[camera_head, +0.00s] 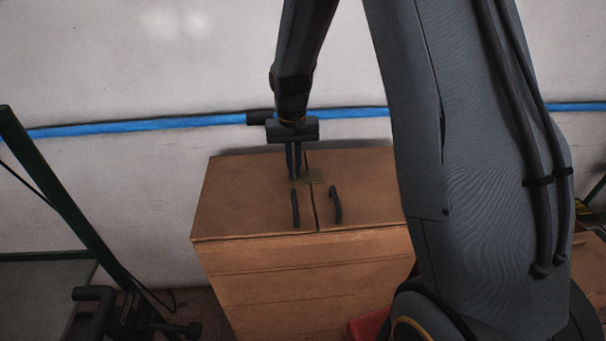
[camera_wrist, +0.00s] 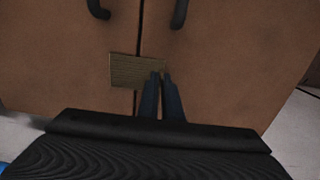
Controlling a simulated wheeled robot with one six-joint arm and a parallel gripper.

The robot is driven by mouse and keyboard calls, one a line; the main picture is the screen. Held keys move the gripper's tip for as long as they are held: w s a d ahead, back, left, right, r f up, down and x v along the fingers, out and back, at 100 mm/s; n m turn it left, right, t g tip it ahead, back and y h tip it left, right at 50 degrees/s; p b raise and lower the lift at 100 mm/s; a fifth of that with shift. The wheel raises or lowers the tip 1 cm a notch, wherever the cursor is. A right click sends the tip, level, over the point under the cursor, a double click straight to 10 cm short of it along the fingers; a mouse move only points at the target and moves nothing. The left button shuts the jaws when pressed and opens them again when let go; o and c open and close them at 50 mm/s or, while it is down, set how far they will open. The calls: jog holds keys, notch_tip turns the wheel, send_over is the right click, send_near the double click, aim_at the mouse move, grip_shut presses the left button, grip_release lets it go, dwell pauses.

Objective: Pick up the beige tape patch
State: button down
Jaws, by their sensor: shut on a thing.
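The beige tape patch (camera_wrist: 130,71) lies across the seam between the two lid flaps of a brown box. In the head view the patch (camera_head: 316,176) shows just right of my fingertips, behind the two dark handles. My gripper (camera_head: 294,176) points down at the box top. In the wrist view my gripper (camera_wrist: 161,76) has its two fingers close together at the patch's right end, shut on that edge. The patch looks flat against the lid. The exact pinch is too small to see clearly.
The brown box (camera_head: 300,285) has two dark handles, a left one (camera_head: 295,207) and a right one (camera_head: 336,205), on its top. A blue stripe (camera_head: 150,125) runs along the wall behind. A dark green post (camera_head: 50,190) stands at left. A red object (camera_head: 368,326) is low in front.

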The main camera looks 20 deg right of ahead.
jog(key=shift+r, duration=0.1)
notch_tip(320, 180, up, 13)
jog(key=shift+b, duration=0.3)
dwell(0.5)
